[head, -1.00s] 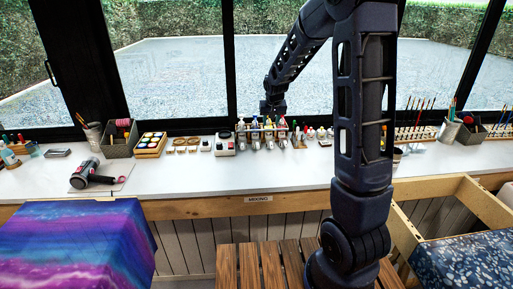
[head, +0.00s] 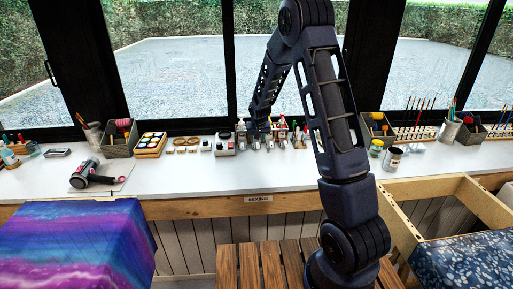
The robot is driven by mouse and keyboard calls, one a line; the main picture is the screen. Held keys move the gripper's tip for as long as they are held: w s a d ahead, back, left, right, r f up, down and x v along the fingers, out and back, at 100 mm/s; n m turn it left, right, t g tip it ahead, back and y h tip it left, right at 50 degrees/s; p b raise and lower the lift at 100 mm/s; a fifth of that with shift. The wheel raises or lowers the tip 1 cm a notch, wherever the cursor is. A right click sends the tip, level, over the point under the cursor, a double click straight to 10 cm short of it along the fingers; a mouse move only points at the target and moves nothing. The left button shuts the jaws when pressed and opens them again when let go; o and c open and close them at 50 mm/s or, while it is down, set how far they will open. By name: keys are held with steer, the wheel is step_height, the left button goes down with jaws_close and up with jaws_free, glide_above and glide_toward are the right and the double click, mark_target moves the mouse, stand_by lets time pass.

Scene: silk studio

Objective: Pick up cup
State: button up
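My gripper (head: 259,136) is at the end of my dark arm. It hangs down at the row of small bottles (head: 283,128) in the middle of the white bench (head: 220,182). Its fingers are too small and dark to tell whether they are open or hold anything. I cannot tell which thing is the task's cup. A brush-filled cup (head: 94,136) stands at the left of the bench, and another (head: 449,130) at the right. My gripper is well apart from these.
A hair dryer (head: 84,174) lies at the bench's left. Grey bins (head: 119,144) and a paint tray (head: 151,145) stand along the window. The bench front is clear in the middle. Patterned fabric (head: 75,240) is at lower left, and an open wooden frame (head: 405,215) is at right.

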mark_target(257, 143)
steer(key=shift+x, duration=3)
steer(key=shift+w+d+r, duration=0.1)
steer(key=shift+w, duration=0.05)
steer(key=shift+c, duration=0.4)
jaws_close()
